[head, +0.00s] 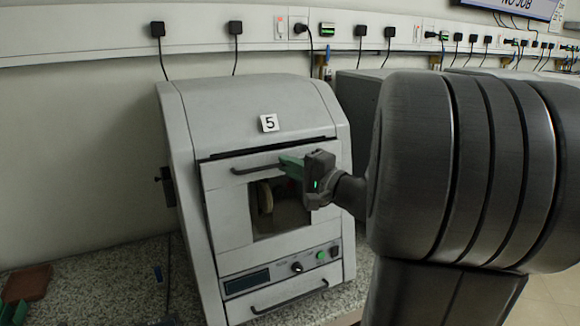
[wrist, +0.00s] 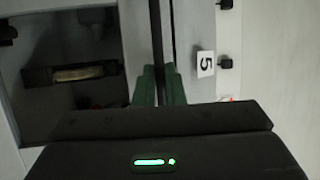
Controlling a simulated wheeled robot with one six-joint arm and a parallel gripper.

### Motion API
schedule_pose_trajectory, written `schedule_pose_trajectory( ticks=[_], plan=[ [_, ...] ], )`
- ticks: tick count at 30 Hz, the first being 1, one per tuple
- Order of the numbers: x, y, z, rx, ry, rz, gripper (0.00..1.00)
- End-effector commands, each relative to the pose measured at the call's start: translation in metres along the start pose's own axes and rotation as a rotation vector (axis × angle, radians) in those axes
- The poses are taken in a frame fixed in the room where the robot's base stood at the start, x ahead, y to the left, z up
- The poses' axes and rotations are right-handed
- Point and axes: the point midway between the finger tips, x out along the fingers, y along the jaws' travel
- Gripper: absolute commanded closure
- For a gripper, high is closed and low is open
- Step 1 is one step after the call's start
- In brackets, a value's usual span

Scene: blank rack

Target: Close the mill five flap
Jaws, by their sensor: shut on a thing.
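The grey mill (head: 245,105) with the number 5 plate (head: 269,122) stands on the speckled bench. Its front flap (head: 228,215) has a window (head: 285,220) and a dark bar handle (head: 255,169) along its top. A dark gap shows above the flap's top edge. My gripper (head: 291,166) is at the right part of this handle, its green fingers shut on it. In the wrist view, the handle (wrist: 157,30) runs between the two green fingers (wrist: 160,85). My gripper hides the handle's right end.
Below the flap are a control panel (head: 282,272) and a lower handle (head: 289,298). A dark grey cabinet (head: 360,95) stands close at the right. A reddish-brown block (head: 28,283) and green items (head: 12,312) lie at the bench's left. Sockets and cables line the wall rail.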

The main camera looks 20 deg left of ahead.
Motion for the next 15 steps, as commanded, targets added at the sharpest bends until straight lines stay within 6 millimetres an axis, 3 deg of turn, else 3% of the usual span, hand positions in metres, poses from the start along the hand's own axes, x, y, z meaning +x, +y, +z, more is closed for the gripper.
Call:
schedule_pose_trajectory(
  ticks=[9,15],
  plan=[
    [0.027,0.000,-0.010,0.041,-0.002,0.100,1.00],
    [0.028,0.002,-0.012,0.044,0.002,0.106,1.00]
  ],
)
